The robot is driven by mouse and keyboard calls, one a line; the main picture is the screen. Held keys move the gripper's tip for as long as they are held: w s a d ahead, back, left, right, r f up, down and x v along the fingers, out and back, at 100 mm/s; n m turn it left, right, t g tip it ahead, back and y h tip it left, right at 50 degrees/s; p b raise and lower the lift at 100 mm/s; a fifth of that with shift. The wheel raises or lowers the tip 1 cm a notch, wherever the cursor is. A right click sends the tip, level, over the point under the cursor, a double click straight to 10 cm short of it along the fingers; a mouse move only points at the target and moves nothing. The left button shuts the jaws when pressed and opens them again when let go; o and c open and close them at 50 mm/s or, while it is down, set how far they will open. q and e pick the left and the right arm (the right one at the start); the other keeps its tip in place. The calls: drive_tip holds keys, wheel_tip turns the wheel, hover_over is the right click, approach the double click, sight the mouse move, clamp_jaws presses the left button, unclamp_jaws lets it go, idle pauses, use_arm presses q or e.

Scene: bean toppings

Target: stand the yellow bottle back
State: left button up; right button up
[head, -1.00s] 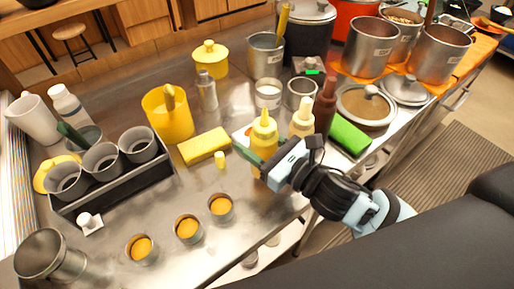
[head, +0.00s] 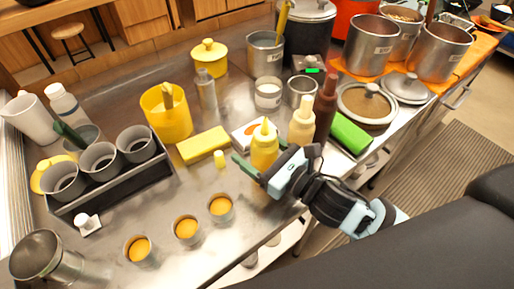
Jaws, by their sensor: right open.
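The yellow bottle (head: 264,149) stands upright on the metal counter, its pointed tip up, just in front of the white box with an orange-red picture (head: 247,131). My right gripper (head: 260,161) is open around the lower part of the bottle, one finger on its left side and the other toward its right. The bottle's base is partly hidden by the gripper, and I cannot tell whether a finger still touches it. A cream bottle (head: 302,126) and a dark red-brown bottle (head: 325,105) stand to its right. My left gripper is not in view.
A yellow block (head: 203,145) and a small yellow-topped piece (head: 219,159) lie to the left. Several small orange-filled cups, such as this one (head: 221,208), stand near the front edge. A green block (head: 350,134) lies right of the bottles.

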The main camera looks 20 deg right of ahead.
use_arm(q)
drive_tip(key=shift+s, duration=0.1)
use_arm(e)
drive_tip(key=shift+r, duration=0.15)
drive_tip(key=b+v, duration=0.1)
drive_tip(key=v, duration=0.8)
drive_tip(key=shift+s+d+f+b, duration=0.2)
drive_tip(key=shift+s+d+b, duration=0.05)
drive_tip(key=shift+s+b, duration=0.1)
drive_tip(key=shift+s+d, duration=0.4)
drive_tip(key=shift+s, duration=0.2)
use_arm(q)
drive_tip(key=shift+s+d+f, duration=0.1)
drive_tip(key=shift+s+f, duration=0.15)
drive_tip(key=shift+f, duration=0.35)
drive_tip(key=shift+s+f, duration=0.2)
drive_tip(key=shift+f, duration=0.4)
use_arm(e)
drive_tip(key=shift+s+d+r, duration=0.15)
drive_tip(key=shift+s, duration=0.2)
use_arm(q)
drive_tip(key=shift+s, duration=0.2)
